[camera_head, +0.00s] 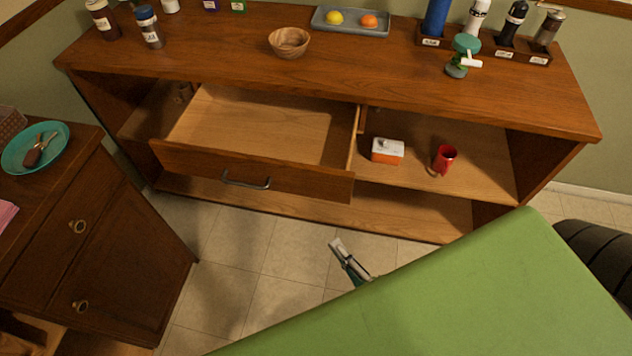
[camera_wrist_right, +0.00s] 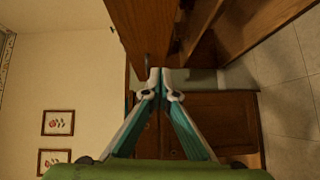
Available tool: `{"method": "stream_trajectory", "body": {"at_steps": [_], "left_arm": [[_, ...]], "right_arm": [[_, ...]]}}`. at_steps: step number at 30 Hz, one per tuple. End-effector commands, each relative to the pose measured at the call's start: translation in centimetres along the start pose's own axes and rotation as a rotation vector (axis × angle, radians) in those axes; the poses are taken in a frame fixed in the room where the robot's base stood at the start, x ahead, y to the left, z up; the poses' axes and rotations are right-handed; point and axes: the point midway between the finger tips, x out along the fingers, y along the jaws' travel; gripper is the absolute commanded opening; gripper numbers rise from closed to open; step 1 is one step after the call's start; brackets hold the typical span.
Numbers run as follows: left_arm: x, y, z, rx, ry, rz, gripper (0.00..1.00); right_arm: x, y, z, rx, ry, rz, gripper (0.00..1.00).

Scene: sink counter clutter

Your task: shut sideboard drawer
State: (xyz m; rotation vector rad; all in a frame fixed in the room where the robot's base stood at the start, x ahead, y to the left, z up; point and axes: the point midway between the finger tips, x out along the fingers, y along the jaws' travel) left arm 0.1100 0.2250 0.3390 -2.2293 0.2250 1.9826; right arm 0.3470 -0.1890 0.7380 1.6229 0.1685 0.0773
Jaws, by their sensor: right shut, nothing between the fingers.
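The sideboard (camera_head: 440,95) is a long brown wooden unit with open shelves. Its drawer (camera_head: 265,125) is pulled well out and looks empty. The drawer front (camera_head: 300,182) carries a dark bar handle (camera_head: 246,182). My right gripper (camera_head: 336,243) is shut and empty, in front of the sideboard and right of the handle, apart from the drawer front in the head view. In the right wrist view the shut fingertips (camera_wrist_right: 160,73) show below a brown wooden panel. My left gripper is not in view.
A dark cabinet (camera_head: 120,250) stands at the left with a teal plate (camera_head: 36,146) on it. A wooden bowl (camera_head: 289,42) and a grey tray (camera_head: 350,22) sit on the sideboard top. A red mug (camera_head: 444,159) stands on the shelf right of the drawer. Tiled floor (camera_head: 240,260) is clear ahead.

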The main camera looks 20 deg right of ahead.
Motion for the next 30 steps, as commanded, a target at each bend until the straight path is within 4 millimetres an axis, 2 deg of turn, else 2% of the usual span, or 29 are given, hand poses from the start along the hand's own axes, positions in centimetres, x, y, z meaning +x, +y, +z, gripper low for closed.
{"method": "stream_trajectory", "body": {"at_steps": [3, 5, 11, 17, 21, 24, 30], "left_arm": [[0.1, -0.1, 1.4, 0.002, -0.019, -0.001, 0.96], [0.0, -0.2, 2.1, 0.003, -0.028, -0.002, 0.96], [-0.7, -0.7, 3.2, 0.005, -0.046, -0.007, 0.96], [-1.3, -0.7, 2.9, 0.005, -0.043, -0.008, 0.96], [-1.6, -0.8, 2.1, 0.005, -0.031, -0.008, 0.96], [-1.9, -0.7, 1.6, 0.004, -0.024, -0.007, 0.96], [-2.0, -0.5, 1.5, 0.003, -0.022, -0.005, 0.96]], "right_arm": [[0.1, 1.8, -0.1, -0.054, 0.002, 0.048, 0.00], [0.6, 2.1, -0.1, -0.062, 0.002, 0.055, 0.00], [3.7, 2.5, -0.1, -0.061, 0.002, 0.057, 0.00], [8.1, 2.7, -0.1, -0.059, 0.002, 0.056, 0.00], [10.6, 2.7, 0.2, -0.062, 0.003, 0.052, 0.00], [11.6, 2.8, 1.4, -0.062, 0.003, 0.051, 0.00], [12.7, 2.7, 2.6, -0.059, 0.002, 0.049, 0.00]]}}
